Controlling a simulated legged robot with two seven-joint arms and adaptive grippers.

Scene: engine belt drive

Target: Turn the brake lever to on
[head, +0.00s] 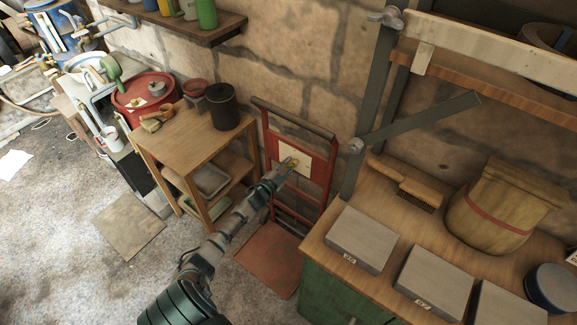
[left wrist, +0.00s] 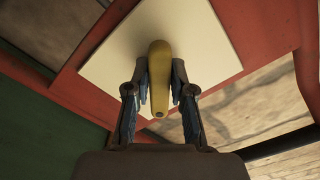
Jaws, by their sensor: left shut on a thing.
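The brake lever (left wrist: 159,70) is a yellow handle in front of a cream square plate (left wrist: 103,72). The plate is fixed to a red metal frame (head: 268,135) against the stone wall, and it also shows in the head view (head: 312,166). My left gripper (left wrist: 160,92) is shut on the lever, one finger on each side of it. In the head view my left gripper (head: 287,168) reaches the plate from the lower left and covers much of the lever. I see no on or off marking. My right gripper is in neither view.
A wooden shelf stand (head: 187,137) with a dark canister (head: 222,106) stands left of the frame. A reddish plate (head: 268,262) lies on the floor below.

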